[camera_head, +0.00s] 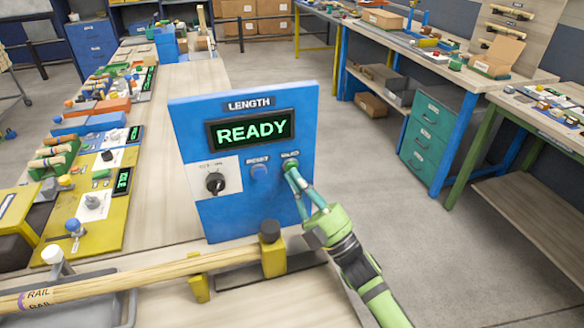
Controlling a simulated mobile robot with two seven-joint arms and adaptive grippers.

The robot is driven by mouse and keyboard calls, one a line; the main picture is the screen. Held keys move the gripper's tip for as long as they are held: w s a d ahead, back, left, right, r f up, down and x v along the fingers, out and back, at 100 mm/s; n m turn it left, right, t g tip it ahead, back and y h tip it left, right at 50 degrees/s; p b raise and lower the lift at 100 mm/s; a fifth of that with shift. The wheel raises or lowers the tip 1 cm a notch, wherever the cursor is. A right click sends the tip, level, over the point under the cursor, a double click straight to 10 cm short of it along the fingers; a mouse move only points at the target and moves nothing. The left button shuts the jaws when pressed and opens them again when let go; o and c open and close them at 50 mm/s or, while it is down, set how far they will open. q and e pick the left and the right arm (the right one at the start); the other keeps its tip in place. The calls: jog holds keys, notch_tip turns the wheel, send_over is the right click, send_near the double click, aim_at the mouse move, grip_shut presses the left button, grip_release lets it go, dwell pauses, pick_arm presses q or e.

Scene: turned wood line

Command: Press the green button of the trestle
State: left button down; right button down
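The blue panel (245,220) is headed LENGTH, and its screen (250,129) shows READY in green letters. The green button (290,162) is on the right side of the panel, partly hidden by my fingertips. My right gripper (291,170) comes from the lower right with its fingers together and empty. Its tips are at or just in front of the green button; I cannot tell whether they touch it. My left gripper is not in view.
A blue button (259,171) and a black rotary knob (215,183) sit left of the green button. A long wooden rail (140,283) lies in front of the panel. Yellow control boxes (95,210) stand at the left. Open floor (355,160) lies to the right.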

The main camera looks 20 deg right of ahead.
jog(key=shift+w, duration=0.25)
dwell(0.3)
jog(key=shift+s, duration=0.8)
jog(key=s+p, duration=0.2)
jog(key=s, duration=0.3)
jog(key=shift+d, duration=0.15)
dwell(0.8)
